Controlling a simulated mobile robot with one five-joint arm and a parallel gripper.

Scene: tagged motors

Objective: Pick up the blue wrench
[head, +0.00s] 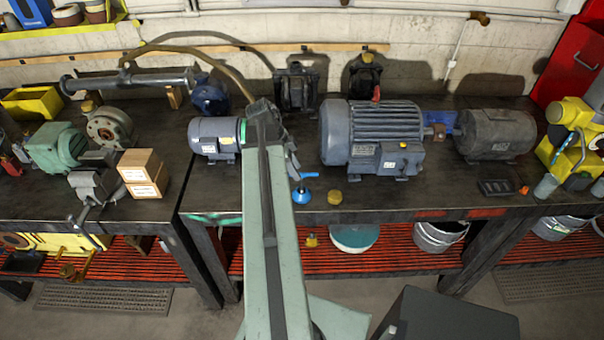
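A small bright blue object (301,196) lies on the dark workbench near its front edge, just right of my arm. It has a round part and a thin bar above it. It may be the blue wrench, but it is too small to be sure. My pale green arm reaches up the middle of the view. Its dark end (290,150) bends down behind the arm, left of the big motor and above the blue object. My fingertips are mostly hidden, so I cannot tell whether they are open or touch anything.
A large grey motor (385,138), a smaller blue-grey motor (216,137) and a dark motor (495,135) stand on the workbench (400,200). A brass-coloured knob (335,197) lies right of the blue object. Cardboard boxes (141,173) and a vise (90,185) are at left.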

